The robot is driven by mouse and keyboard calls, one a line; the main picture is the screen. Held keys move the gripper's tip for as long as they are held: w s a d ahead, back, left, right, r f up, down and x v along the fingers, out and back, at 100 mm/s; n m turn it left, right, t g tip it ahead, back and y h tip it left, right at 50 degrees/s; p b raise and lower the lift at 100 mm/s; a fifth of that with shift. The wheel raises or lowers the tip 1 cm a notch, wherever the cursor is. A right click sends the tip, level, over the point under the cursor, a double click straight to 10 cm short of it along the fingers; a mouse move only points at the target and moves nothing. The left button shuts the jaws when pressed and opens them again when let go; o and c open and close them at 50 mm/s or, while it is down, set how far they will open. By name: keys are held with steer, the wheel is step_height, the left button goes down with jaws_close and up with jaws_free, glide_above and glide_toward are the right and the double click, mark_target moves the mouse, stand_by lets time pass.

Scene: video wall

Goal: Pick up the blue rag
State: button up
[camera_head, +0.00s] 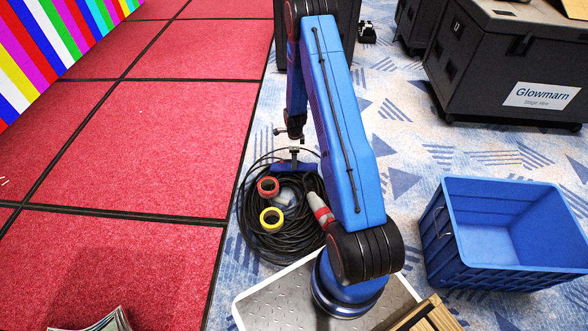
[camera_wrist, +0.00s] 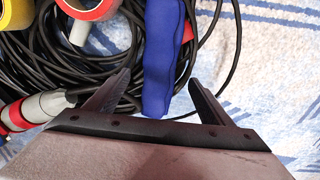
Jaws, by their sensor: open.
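The blue rag (camera_wrist: 163,60) is a narrow, folded strip in the wrist view, running down from the top edge to between my gripper's fingers. In the head view the rag (camera_head: 283,167) lies at the far side of a black cable coil (camera_head: 262,245), partly hidden by my arm. My gripper (camera_wrist: 160,78) is open, with one finger on each side of the rag and gaps visible on both sides. In the head view my gripper (camera_head: 294,151) is just above the rag. I cannot tell its exact height over it.
A red tape roll (camera_head: 268,187), a yellow tape roll (camera_head: 271,219) and a red-grey connector (camera_head: 319,209) lie on the coil. A blue crate (camera_head: 475,278) stands at right. A dark Glowmarn case (camera_head: 480,75) stands behind it.

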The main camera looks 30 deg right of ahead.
steer(key=shift+a+f, duration=0.2)
steer(key=shift+f, duration=2.6)
steer(key=c, duration=1.2)
